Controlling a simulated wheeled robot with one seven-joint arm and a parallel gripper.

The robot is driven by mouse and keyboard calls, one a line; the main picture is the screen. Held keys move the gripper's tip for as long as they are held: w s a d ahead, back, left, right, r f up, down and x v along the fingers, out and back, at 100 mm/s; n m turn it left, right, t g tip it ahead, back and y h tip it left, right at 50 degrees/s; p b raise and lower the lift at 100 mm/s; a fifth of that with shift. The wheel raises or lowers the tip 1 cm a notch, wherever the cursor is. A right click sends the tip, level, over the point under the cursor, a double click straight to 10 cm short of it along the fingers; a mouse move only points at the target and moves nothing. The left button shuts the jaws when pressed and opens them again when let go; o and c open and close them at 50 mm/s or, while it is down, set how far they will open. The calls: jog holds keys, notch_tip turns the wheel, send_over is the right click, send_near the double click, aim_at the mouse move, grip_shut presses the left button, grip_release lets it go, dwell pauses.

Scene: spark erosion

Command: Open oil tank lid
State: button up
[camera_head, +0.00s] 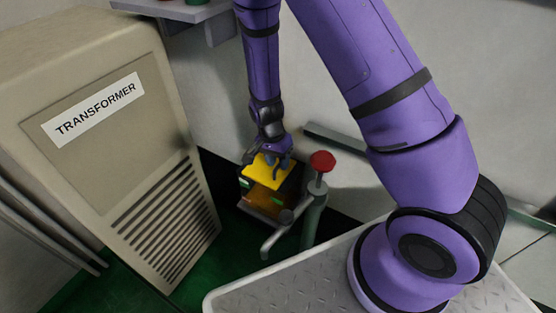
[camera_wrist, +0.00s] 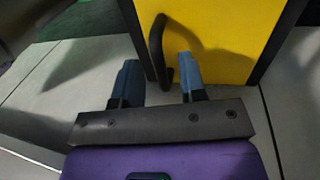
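The oil tank (camera_head: 265,200) stands on the floor beside the transformer, dark with orange and green showing on its front. Its yellow lid (camera_head: 262,174) is on top; I cannot tell whether it is fully closed. In the wrist view the yellow lid (camera_wrist: 222,35) fills the upper middle, with a black bar handle (camera_wrist: 158,45) on it. My gripper (camera_head: 277,162) is over the lid in the head view. In the wrist view my gripper (camera_wrist: 160,66) has its two blue fingers apart, with the lower end of the handle between them. I cannot tell whether they touch it.
The beige transformer (camera_head: 110,130) stands close to the left of the tank. A grey-green pipe with a red knob (camera_head: 322,161) and a grey spout (camera_head: 275,240) stands close to the right and front. A shelf (camera_head: 185,10) hangs on the wall above.

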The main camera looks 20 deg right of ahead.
grip_shut()
jog(key=shift+a+r, duration=0.1)
